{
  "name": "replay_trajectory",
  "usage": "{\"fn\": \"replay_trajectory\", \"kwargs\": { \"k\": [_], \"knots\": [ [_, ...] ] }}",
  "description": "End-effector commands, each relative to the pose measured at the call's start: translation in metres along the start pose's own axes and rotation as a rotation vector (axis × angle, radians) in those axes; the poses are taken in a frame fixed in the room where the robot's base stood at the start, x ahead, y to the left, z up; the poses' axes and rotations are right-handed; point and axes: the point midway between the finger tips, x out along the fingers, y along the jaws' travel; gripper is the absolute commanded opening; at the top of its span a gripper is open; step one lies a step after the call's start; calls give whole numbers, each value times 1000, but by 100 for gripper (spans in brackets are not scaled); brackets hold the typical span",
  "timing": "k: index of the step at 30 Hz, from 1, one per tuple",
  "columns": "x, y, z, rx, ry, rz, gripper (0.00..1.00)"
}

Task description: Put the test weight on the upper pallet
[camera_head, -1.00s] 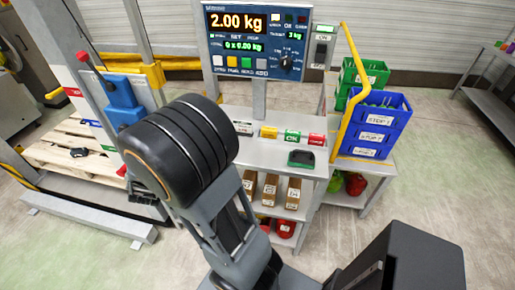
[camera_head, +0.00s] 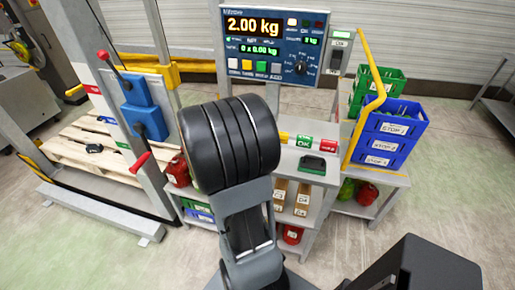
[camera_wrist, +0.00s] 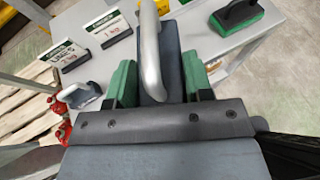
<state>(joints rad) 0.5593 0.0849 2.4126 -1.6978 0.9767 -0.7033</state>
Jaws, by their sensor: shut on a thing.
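In the wrist view my gripper (camera_wrist: 157,82) is shut, its green pads on either side of a dark grey block with a curved silver handle, which I take as the test weight (camera_wrist: 151,50). The weight is close to the camera, and its underside is hidden. In the head view my arm hides the gripper and the weight. A light wooden pallet (camera_head: 68,160) lies at the left behind a grey frame, with a small dark object (camera_head: 95,148) on it. I cannot tell whether another pallet lies beneath. Pallet slats also show at the wrist view's left edge (camera_wrist: 25,110).
A scale display (camera_head: 275,45) reads 2.00 kg above a grey bench. A green-and-black item (camera_head: 312,164) and labelled signs stand on the bench. Blue crates (camera_head: 390,135) stand at its right. A post with blue boxes and red-tipped levers (camera_head: 145,115) stands between pallet and bench.

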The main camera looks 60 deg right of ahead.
Motion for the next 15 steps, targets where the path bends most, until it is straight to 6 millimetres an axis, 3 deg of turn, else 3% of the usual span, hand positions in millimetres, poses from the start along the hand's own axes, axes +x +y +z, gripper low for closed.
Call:
{"fn": "replay_trajectory", "kwargs": {
  "k": [10, 15],
  "knots": [
    [58, 54, -8, 0, -2, -2, 0],
    [82, 70, -27, 0, -3, -1, 0]
  ]
}}
